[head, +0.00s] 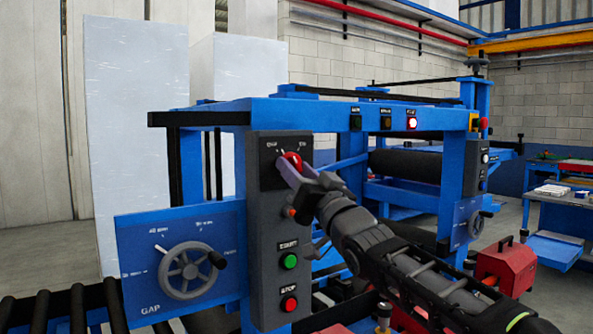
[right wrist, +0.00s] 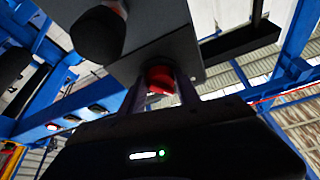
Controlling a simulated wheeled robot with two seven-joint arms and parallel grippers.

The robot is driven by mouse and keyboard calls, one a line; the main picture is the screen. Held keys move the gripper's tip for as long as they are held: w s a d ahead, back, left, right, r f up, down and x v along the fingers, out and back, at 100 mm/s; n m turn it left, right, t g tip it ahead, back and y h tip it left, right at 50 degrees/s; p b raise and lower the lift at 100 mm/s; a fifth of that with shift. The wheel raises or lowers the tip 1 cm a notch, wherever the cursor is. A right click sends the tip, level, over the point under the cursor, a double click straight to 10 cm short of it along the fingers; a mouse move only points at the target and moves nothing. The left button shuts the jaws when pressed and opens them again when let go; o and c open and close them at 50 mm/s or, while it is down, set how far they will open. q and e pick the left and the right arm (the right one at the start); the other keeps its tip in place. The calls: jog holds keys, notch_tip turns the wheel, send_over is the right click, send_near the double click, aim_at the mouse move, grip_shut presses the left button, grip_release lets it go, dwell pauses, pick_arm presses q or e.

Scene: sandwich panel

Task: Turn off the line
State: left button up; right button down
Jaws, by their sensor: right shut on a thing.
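A dark grey control box (head: 268,215) stands on the front of the blue machine. At its top is a red rotary switch (head: 291,161) with a white pointer and small labels, too small to read surely. My right gripper (head: 287,170) is shut on this red switch; the switch also shows between the fingers in the right wrist view (right wrist: 160,78). Below are an orange-red knob (head: 289,211), a green START button (head: 290,261) and a red STOP button (head: 289,304). On the top beam, a red lamp (head: 411,123) is lit. My left gripper is not in view.
A blue GAP panel with a handwheel (head: 190,270) is left of the box. Black rollers (head: 45,312) lie at the lower left. A red toolbox (head: 505,266) and a blue workbench (head: 565,212) are at the right. Tall white panels (head: 135,120) stand behind.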

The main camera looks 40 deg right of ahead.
jog(key=n+p, duration=0.1)
jog(key=n+y+p, duration=0.1)
jog(key=n, duration=0.1)
jog(key=shift+d+r+y, duration=0.15)
jog(key=shift+r+y, duration=0.1)
jog(key=shift+y, duration=0.05)
jog(key=shift+f+n+y+p, duration=0.2)
jog(key=shift+n+y+p, duration=0.15)
jog(key=shift+n, duration=0.35)
jog(key=c, duration=0.9)
grip_release()
jog(key=shift+f, duration=0.1)
jog(key=shift+b+v, duration=0.95)
jog(key=shift+v, duration=3)
jog(key=shift+w+f, duration=0.1)
